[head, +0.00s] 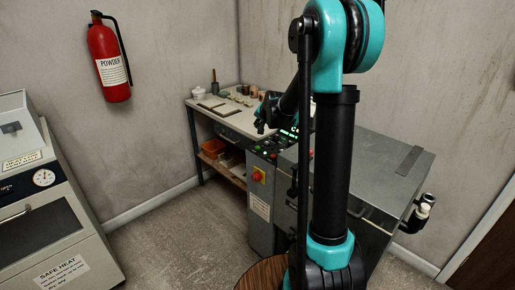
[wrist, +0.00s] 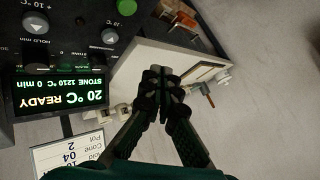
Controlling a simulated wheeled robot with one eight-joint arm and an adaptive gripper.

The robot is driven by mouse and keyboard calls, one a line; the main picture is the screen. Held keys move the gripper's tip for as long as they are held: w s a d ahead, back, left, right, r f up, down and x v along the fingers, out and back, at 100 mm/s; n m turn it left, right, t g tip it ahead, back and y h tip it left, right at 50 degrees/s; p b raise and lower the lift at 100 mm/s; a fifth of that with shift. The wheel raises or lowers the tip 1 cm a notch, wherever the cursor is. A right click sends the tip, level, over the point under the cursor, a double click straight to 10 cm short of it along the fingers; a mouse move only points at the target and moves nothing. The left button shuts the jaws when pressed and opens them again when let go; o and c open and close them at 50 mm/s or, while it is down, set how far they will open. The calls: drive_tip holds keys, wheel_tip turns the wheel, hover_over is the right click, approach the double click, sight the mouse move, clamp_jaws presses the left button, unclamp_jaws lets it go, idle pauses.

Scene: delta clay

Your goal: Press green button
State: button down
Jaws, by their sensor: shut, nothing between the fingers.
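The green button (wrist: 127,7) is a round green cap at the top edge of the wrist view, partly cut off, on a dark control panel (wrist: 75,50). In the head view a small green spot on the control box (head: 272,156) looks like the same button. My gripper (wrist: 161,72) is shut and empty, its fingertips together, below and right of the green button in the wrist view. In the head view my gripper (head: 262,127) hangs by the control box, apart from the green spot as far as I can tell.
A lit display (wrist: 62,92) reads READY 20 °C. A grey knob (wrist: 110,36) sits near the green button. A red emergency button (head: 257,176) is on the box front. A worktable (head: 238,122) holds small items behind. Grey floor (head: 190,235) is clear at left.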

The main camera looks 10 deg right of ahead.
sight(258, 148)
drive_tip(key=shift+f, duration=4.15)
drive_tip(key=shift+f, duration=0.15)
drive_tip(key=shift+f, duration=0.25)
drive_tip(key=shift+f, duration=0.45)
drive_tip(key=shift+r, duration=0.9)
drive_tip(key=shift+r, duration=0.1)
drive_tip(key=shift+r, duration=2.4)
